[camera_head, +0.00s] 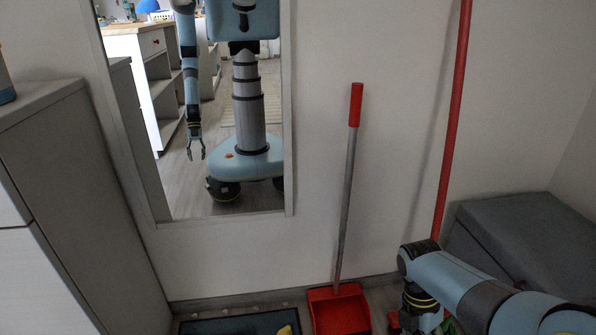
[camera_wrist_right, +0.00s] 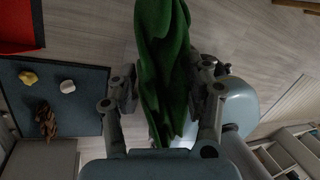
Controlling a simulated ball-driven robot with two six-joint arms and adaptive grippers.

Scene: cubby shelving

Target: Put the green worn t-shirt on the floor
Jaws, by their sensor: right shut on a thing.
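The green t-shirt (camera_wrist_right: 165,60) hangs crumpled between the fingers of my right gripper (camera_wrist_right: 163,90) in the right wrist view. The gripper is shut on it, and bare wood floor shows behind the cloth. In the head view my right arm reaches in at the lower right and only a sliver of green cloth (camera_head: 453,326) shows below it; the right gripper itself is hidden there. My left gripper (camera_head: 195,150) shows only as a reflection in the mirror, hanging down with its fingers apart and empty.
A red dustpan (camera_head: 340,312) with a long handle stands against the wall; a red pole (camera_head: 452,120) leans right of it. A dark mat (camera_wrist_right: 85,85) holds several small items. A grey box (camera_head: 530,235) stands right, a cabinet (camera_head: 75,200) left. Wood floor (camera_wrist_right: 240,35) is clear.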

